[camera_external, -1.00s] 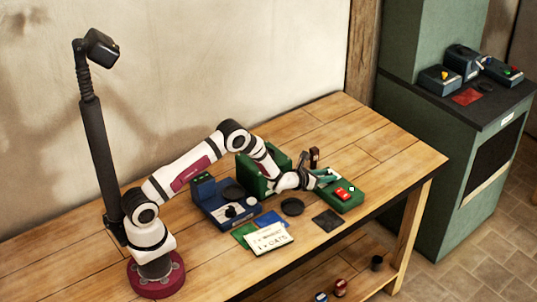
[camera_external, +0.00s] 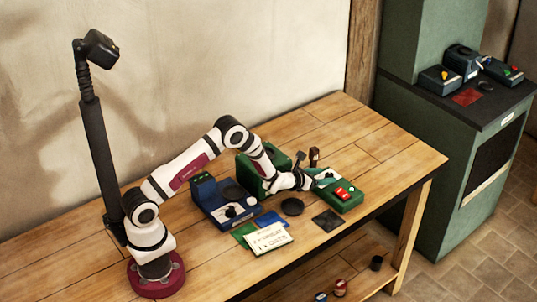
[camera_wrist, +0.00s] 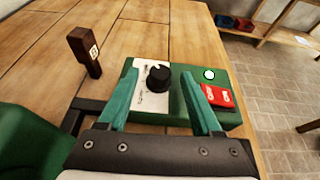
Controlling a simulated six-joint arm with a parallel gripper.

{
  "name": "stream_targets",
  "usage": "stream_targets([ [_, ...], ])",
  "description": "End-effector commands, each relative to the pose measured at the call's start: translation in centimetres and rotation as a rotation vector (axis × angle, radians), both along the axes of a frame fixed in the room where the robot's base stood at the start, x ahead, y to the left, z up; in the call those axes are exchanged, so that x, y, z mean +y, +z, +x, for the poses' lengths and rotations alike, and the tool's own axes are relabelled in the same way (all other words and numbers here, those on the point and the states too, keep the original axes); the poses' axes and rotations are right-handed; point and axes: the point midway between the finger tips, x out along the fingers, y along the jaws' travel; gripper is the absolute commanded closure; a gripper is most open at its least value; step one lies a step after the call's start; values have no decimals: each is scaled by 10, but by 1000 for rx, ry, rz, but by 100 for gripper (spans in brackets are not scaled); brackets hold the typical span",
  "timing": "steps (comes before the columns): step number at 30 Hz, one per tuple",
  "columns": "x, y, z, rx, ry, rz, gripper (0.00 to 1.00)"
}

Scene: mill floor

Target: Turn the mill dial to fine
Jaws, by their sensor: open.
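The green box (camera_wrist: 218,75) carries a black round dial (camera_wrist: 158,78) on a white plate with small, unreadable marks. A red switch (camera_wrist: 217,96) and a white round button (camera_wrist: 209,74) sit right of the dial. My gripper (camera_wrist: 159,88) is open, its two teal fingers spread to the left and right of the dial, with gaps on both sides. I cannot tell which setting the dial points to. In the external view, my gripper (camera_external: 315,181) is at the left part of the green box (camera_external: 352,203), and the dial is hard to make out there.
A dark brown post-like piece (camera_wrist: 86,52) stands left of the box. A larger green body (camera_external: 250,177) is behind my wrist. A blue device (camera_external: 224,208), a written card (camera_external: 268,238), a black disc (camera_external: 292,207) and a dark square (camera_external: 327,221) lie nearby. The table's far right is clear.

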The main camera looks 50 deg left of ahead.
Motion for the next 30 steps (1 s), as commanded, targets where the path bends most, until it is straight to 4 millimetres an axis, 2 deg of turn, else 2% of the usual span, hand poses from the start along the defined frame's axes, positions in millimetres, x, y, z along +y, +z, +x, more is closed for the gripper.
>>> stream_targets([
  [9, -1, 36, -83, -1, -2, 1, 34],
  [12, -2, 45, -106, -1, -2, 1, 34],
  [15, -2, 51, -120, -1, -1, 1, 34],
  [20, -2, 54, -129, -1, -1, 1, 34],
  [30, -2, 53, -128, -1, -1, 1, 34],
])
